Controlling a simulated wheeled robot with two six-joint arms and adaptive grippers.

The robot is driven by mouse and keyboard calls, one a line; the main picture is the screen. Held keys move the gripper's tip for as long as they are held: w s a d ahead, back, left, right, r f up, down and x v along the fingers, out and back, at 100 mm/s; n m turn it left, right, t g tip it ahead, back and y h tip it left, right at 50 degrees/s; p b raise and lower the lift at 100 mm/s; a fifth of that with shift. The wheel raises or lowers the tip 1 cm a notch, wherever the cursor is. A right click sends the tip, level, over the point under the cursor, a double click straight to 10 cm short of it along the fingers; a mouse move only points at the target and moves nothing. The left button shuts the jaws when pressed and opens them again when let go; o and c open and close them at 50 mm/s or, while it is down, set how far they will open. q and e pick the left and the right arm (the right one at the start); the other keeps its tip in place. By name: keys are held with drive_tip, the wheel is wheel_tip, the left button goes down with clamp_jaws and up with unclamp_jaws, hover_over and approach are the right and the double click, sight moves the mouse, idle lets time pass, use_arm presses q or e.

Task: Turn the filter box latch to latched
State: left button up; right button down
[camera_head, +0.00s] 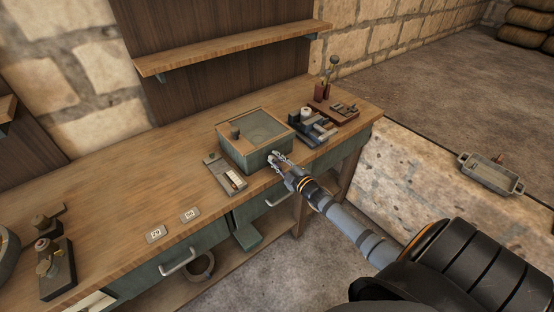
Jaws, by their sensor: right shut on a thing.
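The filter box (239,155) is a green box with a wooden-rimmed top and a clear lid panel, standing on the workbench right of centre. My right gripper (279,160) reaches in from the lower right and is at the box's front right side. It is shut on a small part there, most likely the latch, which the fingers hide. I cannot tell which way the latch is turned. My left gripper is not in view.
On the wooden workbench (110,205), a small grey tray (225,174) lies left of the box. A dark device (312,127) stands close on its right. A shelf (235,48) hangs above. Two small plates (190,214) lie left, where the bench is mostly clear.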

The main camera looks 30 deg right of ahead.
drive_tip(key=n, duration=0.3)
drive_tip(key=shift+n, duration=0.3)
drive_tip(key=shift+f+n, duration=0.15)
drive_tip(key=shift+n, duration=1.65)
drive_tip(key=c, duration=1.3)
unclamp_jaws()
drive_tip(key=s, duration=1.2)
drive_tip(key=shift+d, duration=0.4)
